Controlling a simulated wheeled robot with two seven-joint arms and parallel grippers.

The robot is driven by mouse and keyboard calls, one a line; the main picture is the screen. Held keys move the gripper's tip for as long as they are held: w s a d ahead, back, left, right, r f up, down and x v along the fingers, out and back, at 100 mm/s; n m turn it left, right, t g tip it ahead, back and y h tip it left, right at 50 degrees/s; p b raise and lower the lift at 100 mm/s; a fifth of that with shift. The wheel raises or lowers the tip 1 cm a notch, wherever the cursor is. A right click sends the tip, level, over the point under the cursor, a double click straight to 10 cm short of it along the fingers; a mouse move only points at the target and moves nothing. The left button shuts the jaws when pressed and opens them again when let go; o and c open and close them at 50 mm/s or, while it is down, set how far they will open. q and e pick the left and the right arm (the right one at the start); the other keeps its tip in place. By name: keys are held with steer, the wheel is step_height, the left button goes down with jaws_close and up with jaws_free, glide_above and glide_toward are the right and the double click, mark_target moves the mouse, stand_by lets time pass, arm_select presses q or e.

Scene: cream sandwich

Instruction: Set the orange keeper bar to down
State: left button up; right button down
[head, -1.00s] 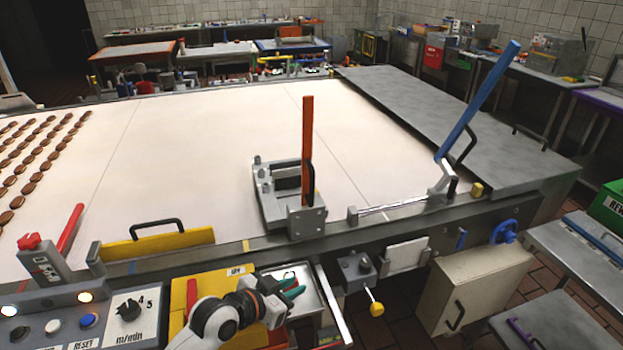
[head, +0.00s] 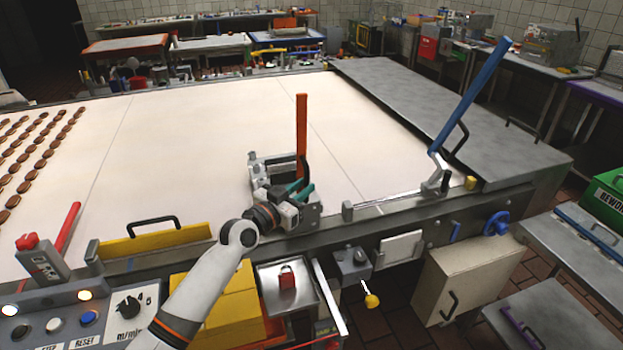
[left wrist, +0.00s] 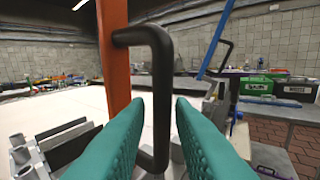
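The orange keeper bar (head: 301,135) stands upright from a grey bracket (head: 258,180) at the belt's near edge. In the left wrist view the bar (left wrist: 113,55) fills the upper left, with a black handle (left wrist: 160,90) on its right side. My left gripper (head: 302,192) is at the bracket, by the bar's lower part. Its teal fingers (left wrist: 160,135) are open, and the handle's lower part shows between them in the picture. I cannot tell whether they touch the handle. My right gripper is not in view.
A blue bar (head: 470,95) leans up at the right end of the belt (head: 200,140). A yellow plate with a black handle (head: 150,243) lies at the near edge. A control panel (head: 60,315) stands at the lower left. A metal tray (head: 290,312) holds a red padlock.

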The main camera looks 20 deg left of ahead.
arm_select(q)
steer(key=shift+x, duration=1.95)
steer(key=shift+c, duration=0.3)
jaws_close()
